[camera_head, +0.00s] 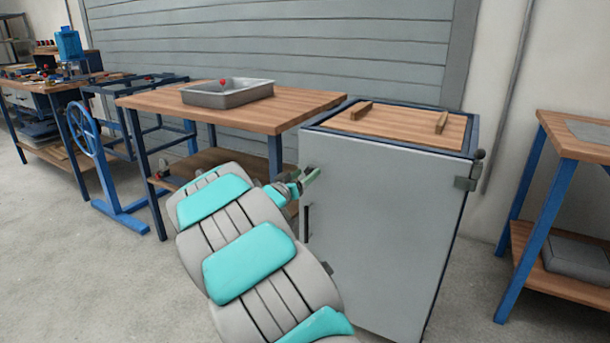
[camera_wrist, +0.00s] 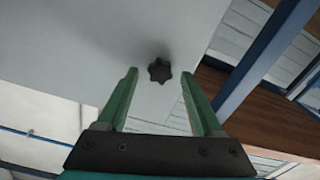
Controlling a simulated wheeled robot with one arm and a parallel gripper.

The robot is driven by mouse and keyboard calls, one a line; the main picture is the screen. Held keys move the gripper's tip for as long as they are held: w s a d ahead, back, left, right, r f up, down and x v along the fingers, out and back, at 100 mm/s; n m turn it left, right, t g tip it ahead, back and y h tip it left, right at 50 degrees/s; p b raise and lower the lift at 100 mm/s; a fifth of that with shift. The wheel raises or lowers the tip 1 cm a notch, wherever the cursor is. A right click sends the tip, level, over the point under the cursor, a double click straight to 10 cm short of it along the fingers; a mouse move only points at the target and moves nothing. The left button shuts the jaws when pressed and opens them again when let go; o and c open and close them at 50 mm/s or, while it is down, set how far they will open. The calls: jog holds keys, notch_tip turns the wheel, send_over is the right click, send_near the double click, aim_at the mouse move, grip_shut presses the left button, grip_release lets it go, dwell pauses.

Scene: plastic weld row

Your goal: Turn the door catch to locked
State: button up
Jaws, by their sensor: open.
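The door catch looks like a dark star-shaped knob (camera_wrist: 159,71) on the pale grey door face in the wrist view. The grey cabinet door (camera_head: 385,235) is closed in the head view, with a dark bar handle (camera_head: 306,224) low on its left edge. My gripper (camera_head: 312,177) is at the door's upper left edge. In the wrist view its green fingers (camera_wrist: 158,76) are open, with one tip on each side of the knob and a gap on both sides. In the head view the knob is not discernible near my gripper.
The cabinet has a wooden top (camera_head: 395,127) with two small wooden bars. A workbench (camera_head: 300,103) with a metal tray (camera_head: 228,101) stands close to its left. Another blue-legged bench (camera_head: 540,225) stands at the right. Bare floor lies in front.

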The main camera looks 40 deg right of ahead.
jog(key=shift+w+d, duration=0.1)
jog(key=shift+d, duration=0.15)
jog(key=shift+c, duration=0.4)
grip_shut()
